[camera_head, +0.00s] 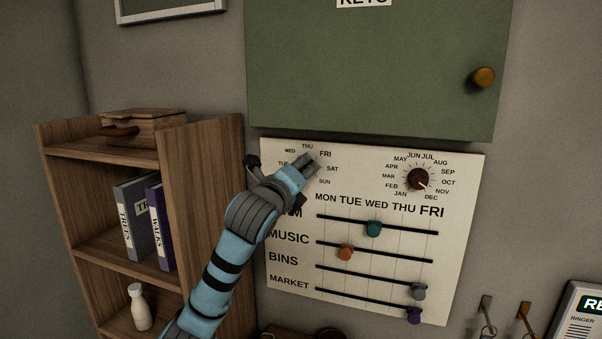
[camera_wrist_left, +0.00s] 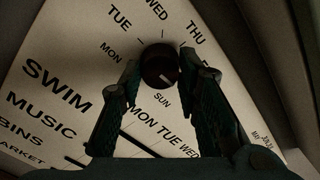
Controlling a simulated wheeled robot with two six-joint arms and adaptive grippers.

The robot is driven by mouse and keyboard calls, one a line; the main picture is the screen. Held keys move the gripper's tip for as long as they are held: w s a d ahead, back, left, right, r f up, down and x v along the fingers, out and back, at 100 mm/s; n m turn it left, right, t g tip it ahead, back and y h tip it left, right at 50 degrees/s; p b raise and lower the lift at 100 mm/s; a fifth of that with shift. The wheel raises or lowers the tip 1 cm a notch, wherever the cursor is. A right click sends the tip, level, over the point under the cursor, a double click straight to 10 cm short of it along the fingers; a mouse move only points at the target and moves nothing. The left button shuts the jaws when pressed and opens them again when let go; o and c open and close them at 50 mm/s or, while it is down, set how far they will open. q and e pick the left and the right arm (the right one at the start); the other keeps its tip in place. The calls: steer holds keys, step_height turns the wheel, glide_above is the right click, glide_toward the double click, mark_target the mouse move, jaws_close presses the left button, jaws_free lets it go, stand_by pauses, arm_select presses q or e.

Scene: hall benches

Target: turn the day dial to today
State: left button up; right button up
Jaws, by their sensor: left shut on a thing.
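The day dial is a dark round knob (camera_wrist_left: 160,66) in the left wrist view, ringed by printed day names on a pale wall board (camera_head: 300,263). My left gripper (camera_head: 306,164) is at this dial in the head view and mostly covers the knob. In the left wrist view its two fingers stand on either side of the knob, shut on it. A short pale mark shows on the knob's face, towards the lower right; which day it points to is hard to tell. FRI and SAT are partly hidden by a finger there. My right gripper is not in view.
A month dial (camera_head: 418,179) sits at the board's upper right. Below are slider rows with a teal knob (camera_head: 373,229), an orange knob (camera_head: 345,253), a grey knob (camera_head: 418,291) and a purple knob (camera_head: 413,316). A green key cabinet (camera_head: 370,75) hangs above; a wooden shelf (camera_head: 208,190) stands left.

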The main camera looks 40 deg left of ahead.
arm_select(q)
steer(key=shift+r+m, duration=0.25)
steer(key=shift+m, duration=0.15)
steer(key=o, duration=0.9)
steer(key=shift+o, duration=1.4)
steer(key=shift+f, duration=0.2)
steer(key=v, duration=0.7)
steer(key=shift+s, duration=0.3)
steer(key=shift+w, duration=0.1)
